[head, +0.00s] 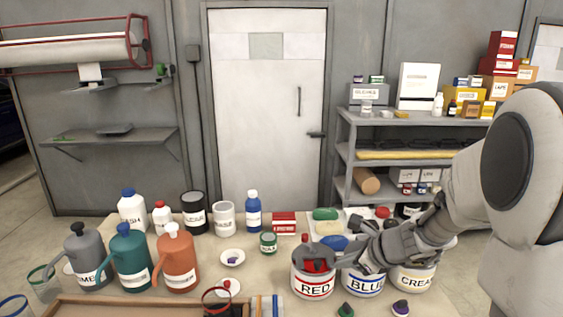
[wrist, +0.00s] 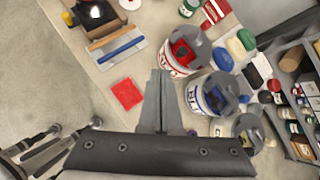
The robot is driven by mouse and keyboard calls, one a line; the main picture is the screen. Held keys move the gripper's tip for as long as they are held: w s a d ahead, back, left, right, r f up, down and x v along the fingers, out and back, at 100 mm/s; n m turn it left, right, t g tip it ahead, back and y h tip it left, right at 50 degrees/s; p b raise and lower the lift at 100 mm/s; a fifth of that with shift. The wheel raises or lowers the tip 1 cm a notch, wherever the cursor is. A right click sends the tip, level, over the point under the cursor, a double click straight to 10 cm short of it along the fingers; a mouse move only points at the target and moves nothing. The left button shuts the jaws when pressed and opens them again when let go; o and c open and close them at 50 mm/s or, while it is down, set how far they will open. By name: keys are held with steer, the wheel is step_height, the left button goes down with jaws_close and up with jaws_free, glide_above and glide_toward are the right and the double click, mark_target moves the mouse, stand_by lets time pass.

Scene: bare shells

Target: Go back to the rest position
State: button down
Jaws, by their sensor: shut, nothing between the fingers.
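My gripper (head: 362,258) is at the right of the head view, above the can marked BLUE (head: 363,285), and hides part of that can's top. In the wrist view my gripper's two fingers (wrist: 160,75) lie together with nothing between them. The can marked RED (head: 313,287) stands left of the fingers in the head view; in the wrist view it is just beyond the fingertips. The can marked CREAM (head: 413,282) stands under my arm at the right. I cannot tell the exact height of the gripper above the cans.
A blue-capped bottle (head: 253,212) and a red box (head: 284,223) stand farther back. A loaded shelf (head: 400,122) is behind. A red square (wrist: 127,94) lies near the table's edge.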

steer(key=s+a+r+n+g, duration=0.1)
steer(key=s+a+r+n, duration=0.25)
steer(key=s+n, duration=0.3)
steer(key=s+a+r+n+g, duration=0.1)
steer(key=s+a+r+n, duration=0.2)
steer(key=s+r+n, duration=0.3)
steer(key=s+d+r+n+h, duration=0.1)
steer(key=s+d+n+h, duration=0.1)
steer(key=s+n, duration=0.4)
steer(key=s+d+r+n+h, duration=0.1)
steer(key=s+d+n+h, duration=0.1)
steer(key=s+n, duration=0.4)
steer(key=shift+n+h, duration=0.35)
steer(key=shift+h, duration=0.05)
steer(key=shift+s+d, duration=0.1)
